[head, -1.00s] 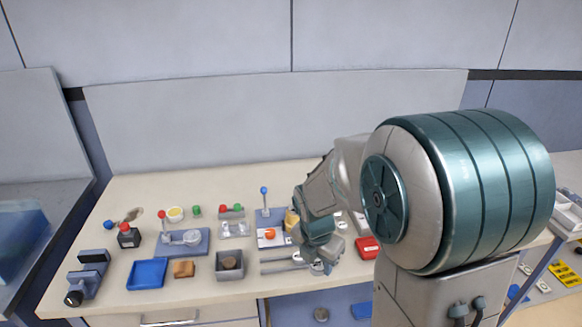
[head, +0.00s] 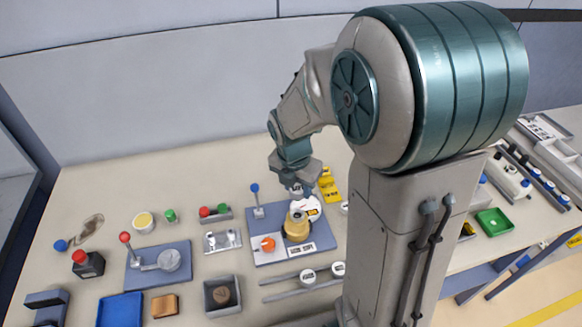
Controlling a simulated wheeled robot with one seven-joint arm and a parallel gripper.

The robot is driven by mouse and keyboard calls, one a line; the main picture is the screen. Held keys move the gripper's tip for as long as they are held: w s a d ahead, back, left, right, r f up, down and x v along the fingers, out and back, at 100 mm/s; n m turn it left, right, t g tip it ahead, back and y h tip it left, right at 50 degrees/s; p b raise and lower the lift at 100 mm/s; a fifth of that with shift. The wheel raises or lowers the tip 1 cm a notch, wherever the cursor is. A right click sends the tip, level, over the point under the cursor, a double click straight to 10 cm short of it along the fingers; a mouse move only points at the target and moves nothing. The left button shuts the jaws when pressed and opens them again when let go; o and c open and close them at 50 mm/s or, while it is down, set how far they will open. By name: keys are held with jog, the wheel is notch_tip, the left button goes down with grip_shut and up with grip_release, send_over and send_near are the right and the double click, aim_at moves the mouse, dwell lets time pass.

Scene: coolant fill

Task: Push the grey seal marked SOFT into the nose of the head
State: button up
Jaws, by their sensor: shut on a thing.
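My gripper (head: 297,186) is above the blue-grey plate (head: 262,221), pointing down. It is shut on a small pale piece, mostly hidden by the jaws, which looks like the grey seal; its marking cannot be read. Just below stands a brass-coloured body with a white upper part, apparently the head (head: 297,228), on the right side of the plate. I cannot tell whether the held piece touches it. Round white-topped pieces (head: 308,276) (head: 338,268) lie by grey rails in front of the plate; their marks are too small to read.
An orange knob (head: 268,243) and a blue-topped lever (head: 255,188) are on the plate. A yellow piece (head: 329,184) stands behind right. A grey box (head: 222,293), a blue tray (head: 120,310) and a red-knobbed lever fixture (head: 125,238) are to the left. The back of the bench is clear.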

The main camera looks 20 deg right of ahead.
jog(key=shift+w, duration=0.1)
jog(key=shift+r, duration=0.1)
dwell(0.3)
jog(key=shift+f+b, duration=2.3)
jog(key=shift+f, duration=0.65)
jog(key=shift+f+b, duration=0.7)
jog(key=shift+f, duration=0.45)
jog(key=shift+r, duration=0.2)
jog(key=shift+r+p, duration=0.75)
jog(key=shift+p, duration=0.1)
dwell(0.9)
